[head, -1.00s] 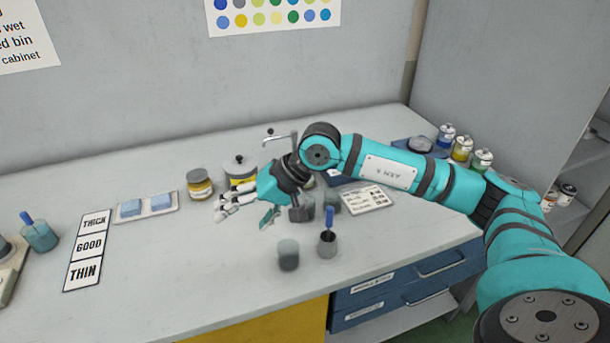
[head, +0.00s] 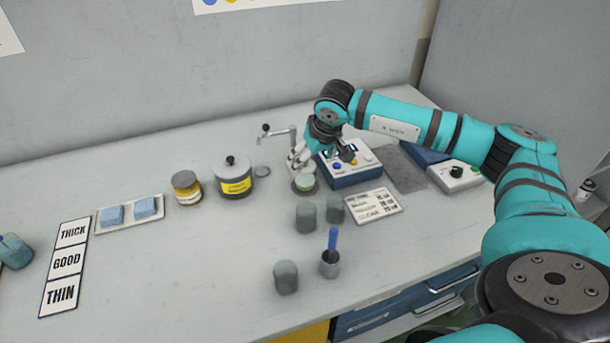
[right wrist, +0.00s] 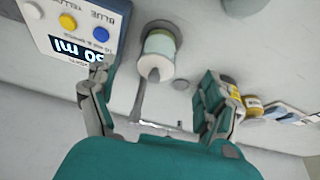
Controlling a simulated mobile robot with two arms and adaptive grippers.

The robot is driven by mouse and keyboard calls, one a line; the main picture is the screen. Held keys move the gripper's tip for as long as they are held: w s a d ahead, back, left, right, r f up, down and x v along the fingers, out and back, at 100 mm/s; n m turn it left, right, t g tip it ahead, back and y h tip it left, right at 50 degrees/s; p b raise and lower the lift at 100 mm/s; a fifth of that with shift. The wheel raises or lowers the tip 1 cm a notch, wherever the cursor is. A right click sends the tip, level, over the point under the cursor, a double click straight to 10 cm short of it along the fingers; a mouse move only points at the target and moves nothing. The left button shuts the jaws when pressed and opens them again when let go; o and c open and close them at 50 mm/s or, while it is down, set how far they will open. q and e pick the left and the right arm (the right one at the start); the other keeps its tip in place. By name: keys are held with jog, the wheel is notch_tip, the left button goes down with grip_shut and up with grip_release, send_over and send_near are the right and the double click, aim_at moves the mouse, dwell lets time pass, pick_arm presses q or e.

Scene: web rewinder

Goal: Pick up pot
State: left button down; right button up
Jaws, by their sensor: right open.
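A small pale green-white pot (head: 305,182) stands beside the blue-and-white dispenser box; it also shows in the right wrist view (right wrist: 160,46). A larger grey lidded pot (head: 233,184) with a yellow label and a smaller yellow-labelled jar (head: 187,188) stand to its left. My right gripper (head: 321,162) is open and empty, just above the small pot and close to the dispenser. In the right wrist view, the small pot appears beyond the gap between the spread fingers. My left gripper is not in view.
The dispenser box (head: 352,174) and crank arm (head: 280,132) stand close to the gripper. Several grey-green cups (head: 306,218) and a brush holder (head: 330,264) stand in front. A sponge tray (head: 129,214) lies left.

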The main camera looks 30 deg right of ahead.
aim_at(308, 168)
jog(key=x, duration=0.3)
jog(key=shift+w+f, duration=0.1)
jog(key=shift+f, duration=0.1)
jog(key=shift+w+f, duration=0.2)
jog(key=shift+f, duration=0.35)
jog(key=shift+w+f+p, duration=0.15)
jog(key=shift+f+p, duration=0.05)
jog(key=shift+p, duration=0.2)
jog(key=p+x, duration=0.1)
jog(key=x, duration=0.3)
jog(key=shift+w+d+f, duration=0.15)
jog(key=shift+w+f, duration=0.05)
jog(key=shift+w, duration=0.1)
jog(key=shift+f, duration=0.15)
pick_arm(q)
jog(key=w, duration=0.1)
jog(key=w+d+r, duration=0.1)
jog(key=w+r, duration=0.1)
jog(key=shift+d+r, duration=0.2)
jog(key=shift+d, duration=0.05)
pick_arm(e)
jog(key=c, duration=1.3)
